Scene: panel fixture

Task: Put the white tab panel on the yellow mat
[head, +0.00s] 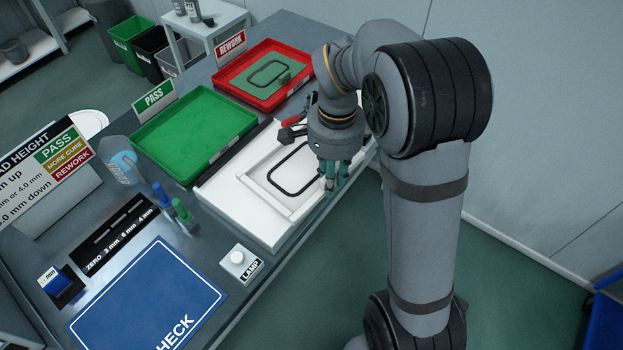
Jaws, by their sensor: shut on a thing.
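A white panel (291,166) with a black rounded loop on its face lies in a white fixture (232,192) on the bench. My gripper (334,180) points down at the panel's right edge, with its greenish fingers low beside the fixture's rim. It is shut on the panel's edge, where a tab would be; the fingers hide the exact grip. I cannot tell whether the panel is lifted at all. No yellow mat shows; the mat in view is blue (150,300), marked CHECK, at the bench's front left.
An empty green tray (195,130) marked PASS stands left of the fixture. A red tray (240,88) marked REWORK holds a green panel.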

